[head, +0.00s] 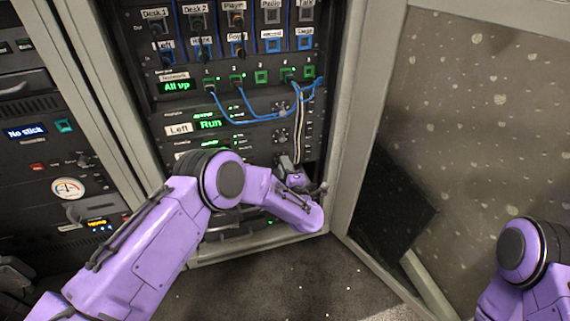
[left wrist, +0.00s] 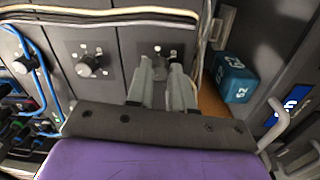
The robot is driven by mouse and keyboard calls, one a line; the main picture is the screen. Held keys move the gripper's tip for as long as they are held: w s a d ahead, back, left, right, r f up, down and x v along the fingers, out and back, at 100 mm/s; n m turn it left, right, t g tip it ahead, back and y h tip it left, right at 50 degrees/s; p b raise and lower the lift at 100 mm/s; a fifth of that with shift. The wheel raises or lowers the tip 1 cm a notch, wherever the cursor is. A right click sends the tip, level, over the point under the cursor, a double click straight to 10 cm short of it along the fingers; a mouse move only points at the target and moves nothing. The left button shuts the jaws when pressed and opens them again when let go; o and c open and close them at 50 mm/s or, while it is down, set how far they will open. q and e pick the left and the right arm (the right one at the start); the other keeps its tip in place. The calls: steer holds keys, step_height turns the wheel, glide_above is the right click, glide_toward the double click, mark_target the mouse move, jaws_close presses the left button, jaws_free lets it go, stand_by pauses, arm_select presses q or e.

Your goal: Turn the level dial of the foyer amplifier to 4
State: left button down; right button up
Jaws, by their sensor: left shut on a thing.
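A rack of amplifier panels stands ahead, with one panel marked Left (head: 179,129) and a green Run readout (head: 210,124). No foyer label is readable; my left arm covers the lower panels. My left gripper (head: 288,162) is at the lower right of these panels. In the left wrist view its fingers (left wrist: 162,68) are shut at a dial (left wrist: 158,50), which they mostly hide, so its setting cannot be read. A second black dial (left wrist: 88,66) is free on the neighbouring panel. My right arm shows at the lower right, but its gripper is out of view.
Blue cables (head: 256,116) loop across the rack above the panels. Pale and dark cables (left wrist: 110,14) run close past the fingers in the left wrist view. A blue box (left wrist: 235,78) lies beside the gripper. An open rack door (head: 470,120) stands at the right.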

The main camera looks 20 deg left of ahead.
arm_select(q)
steer(key=shift+m, duration=0.7)
steer(key=shift+f+m, duration=0.1)
steer(key=shift+m, duration=0.2)
steer(key=c, duration=1)
jaws_free()
steer(key=shift+p, duration=0.3)
steer(key=p+v, duration=0.3)
steer(key=v, duration=0.7)
steer(key=shift+s, duration=0.3)
